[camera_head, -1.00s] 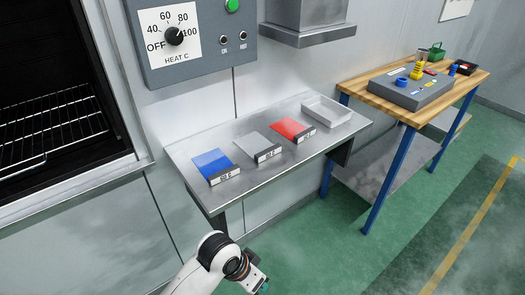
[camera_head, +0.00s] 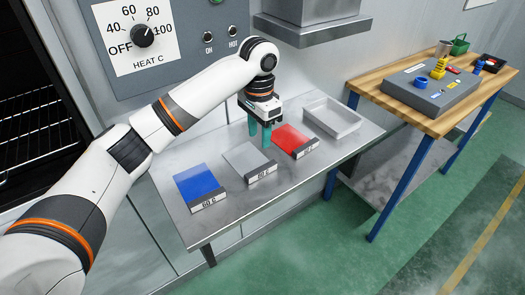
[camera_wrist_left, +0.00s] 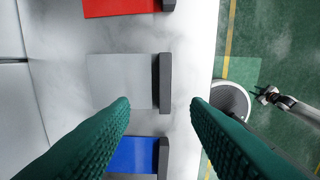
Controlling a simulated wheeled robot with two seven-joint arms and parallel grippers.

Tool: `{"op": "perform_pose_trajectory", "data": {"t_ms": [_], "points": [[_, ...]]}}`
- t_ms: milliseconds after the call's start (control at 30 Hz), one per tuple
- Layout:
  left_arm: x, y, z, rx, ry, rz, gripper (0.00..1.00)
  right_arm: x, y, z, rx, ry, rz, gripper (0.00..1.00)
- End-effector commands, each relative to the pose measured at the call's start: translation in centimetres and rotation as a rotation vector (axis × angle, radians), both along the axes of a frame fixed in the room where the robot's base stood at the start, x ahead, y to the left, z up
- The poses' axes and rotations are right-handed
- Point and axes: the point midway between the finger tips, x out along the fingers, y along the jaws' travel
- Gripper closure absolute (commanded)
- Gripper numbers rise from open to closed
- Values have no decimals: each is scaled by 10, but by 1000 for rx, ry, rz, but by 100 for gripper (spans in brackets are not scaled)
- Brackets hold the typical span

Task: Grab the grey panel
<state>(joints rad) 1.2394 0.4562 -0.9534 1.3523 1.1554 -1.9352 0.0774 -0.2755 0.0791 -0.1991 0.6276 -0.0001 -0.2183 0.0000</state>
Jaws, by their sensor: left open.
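The grey panel (camera_head: 246,158) lies flat on the metal shelf, between a blue panel and a red panel. It has a dark labelled block along its front edge. My left gripper (camera_head: 260,140) points down just above the shelf, close to the grey panel's right side, with its green fingers apart and empty. In the left wrist view the grey panel (camera_wrist_left: 121,82) lies beyond the fingertips, with its dark edge between the two open fingers (camera_wrist_left: 160,105). It is not touched as far as I can see. My right gripper is not in view in the head camera.
The blue panel (camera_head: 196,184) lies to the left and the red panel (camera_head: 293,139) to the right on the metal shelf (camera_head: 230,203). An empty grey tray (camera_head: 335,116) stands at the shelf's right end. A wooden bench (camera_head: 400,115) stands further right. A control box hangs behind.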

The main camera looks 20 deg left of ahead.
Motion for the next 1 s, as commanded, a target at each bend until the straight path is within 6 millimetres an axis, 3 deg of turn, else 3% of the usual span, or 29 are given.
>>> {"op": "perform_pose_trajectory", "data": {"t_ms": [133,300,433,533,767,1000], "points": [[0,2,-12,4,5,5,57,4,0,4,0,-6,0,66],[-1,2,-43,3,4,4,57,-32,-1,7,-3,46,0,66],[0,2,-59,3,2,4,57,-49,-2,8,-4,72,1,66],[0,1,-65,2,1,4,57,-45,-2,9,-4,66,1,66],[-2,-1,-93,3,4,3,57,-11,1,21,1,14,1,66],[-2,-1,-116,2,0,2,57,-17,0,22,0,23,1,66]]}}
